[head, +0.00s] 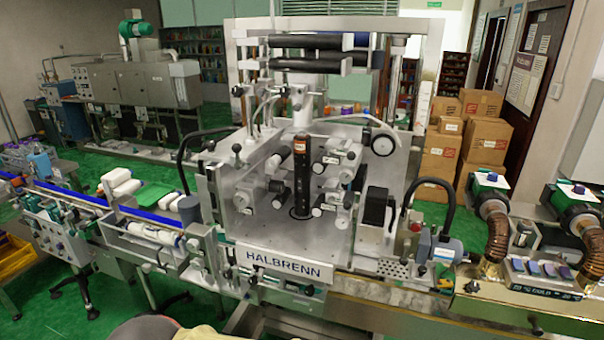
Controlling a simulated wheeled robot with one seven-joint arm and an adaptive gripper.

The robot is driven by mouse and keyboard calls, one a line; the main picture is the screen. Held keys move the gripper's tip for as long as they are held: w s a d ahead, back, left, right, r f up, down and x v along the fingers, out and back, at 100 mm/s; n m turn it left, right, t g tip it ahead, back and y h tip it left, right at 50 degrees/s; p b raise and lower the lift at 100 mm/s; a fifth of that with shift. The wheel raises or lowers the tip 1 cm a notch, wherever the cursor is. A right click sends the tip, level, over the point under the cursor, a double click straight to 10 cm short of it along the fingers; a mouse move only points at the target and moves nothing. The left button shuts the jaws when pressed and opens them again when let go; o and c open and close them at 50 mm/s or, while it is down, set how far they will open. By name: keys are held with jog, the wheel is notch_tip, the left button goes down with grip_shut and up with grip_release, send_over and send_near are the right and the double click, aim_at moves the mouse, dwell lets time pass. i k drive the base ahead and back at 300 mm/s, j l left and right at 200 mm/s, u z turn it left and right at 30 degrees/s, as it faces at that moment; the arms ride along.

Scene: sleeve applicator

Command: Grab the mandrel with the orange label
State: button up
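A dark upright cylinder (301,180) stands in the middle of the machine with the HALBRENN plate; it looks like the mandrel. Its upper part is brownish orange with a small pale label (299,147), too small to read. Its foot sits in a dark ring on the machine's deck. Several short horizontal rollers with white ends surround it, such as one at its right (331,158). I cannot make out my gripper in the head view.
The HALBRENN machine (290,264) has clear side panels and posts around the cylinder. A blue-edged conveyor (85,205) runs in from the left. A unit with brown hoses (497,240) stands at the right. Cardboard boxes (483,140) are stacked behind. Green floor shows at the lower left.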

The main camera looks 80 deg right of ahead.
aim_at(302, 141)
jog(key=i+z, duration=0.1)
jog(key=i, duration=0.65)
jog(key=i+j+z, duration=0.1)
jog(key=i, duration=0.7)
jog(key=i+j+z, duration=0.1)
jog(key=z, duration=2.05)
